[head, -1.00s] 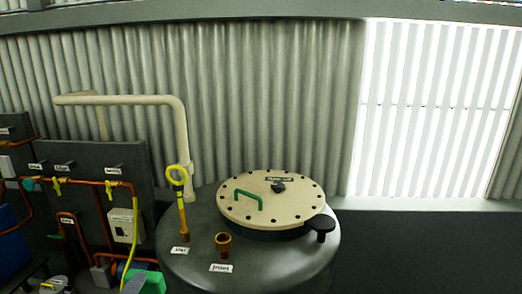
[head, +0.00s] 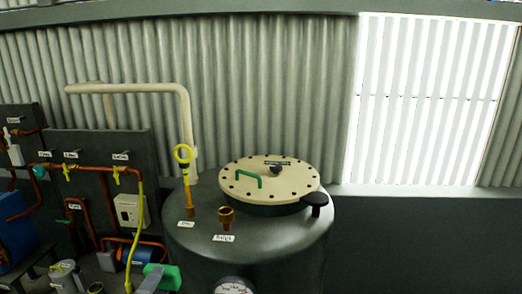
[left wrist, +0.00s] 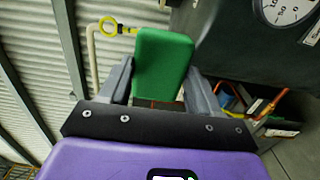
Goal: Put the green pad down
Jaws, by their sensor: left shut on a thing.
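The green pad (head: 168,274) shows at the bottom edge of the head view, in front of the dark tank's left side. In the left wrist view the green pad (left wrist: 163,60) stands up between the two grey fingers of my left gripper (left wrist: 160,88). The left gripper is shut on it and holds it in the air, apart from the tank. In the head view my left gripper (head: 150,280) shows only in part, at the pad's left. My right gripper is not in view.
The dark tank (head: 190,240) has a cream bolted lid (head: 290,180) with a green handle, a yellow-ringed dipstick (head: 184,156), a brass fitting (head: 226,217) and a gauge (head: 234,286). Copper pipes with yellow valves (head: 117,174) and a blue cylinder (head: 136,256) are at left.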

